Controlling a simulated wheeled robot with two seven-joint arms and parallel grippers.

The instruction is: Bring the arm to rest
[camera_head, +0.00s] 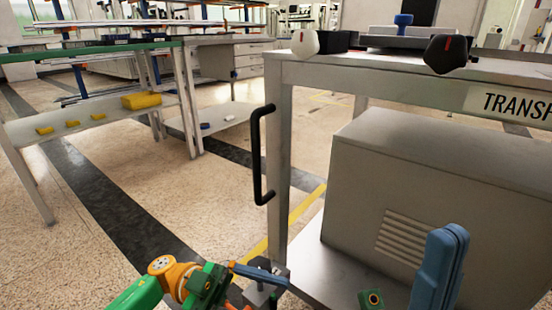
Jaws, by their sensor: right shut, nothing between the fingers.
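My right gripper (452,236) comes up from the bottom edge at the right, in front of the grey cabinet. Its two blue fingers point up, lie together and hold nothing. A green block (372,300) of mine shows beside it. My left arm comes in from the bottom left in green and orange. My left gripper (280,280) is low in the middle, its blue finger pointing right near the table's front leg. Its other finger is not clear, and I cannot tell if it is open.
A cabinet (430,190) stands below. A shelf (90,118) with yellow pieces is at left. Floor between is clear.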

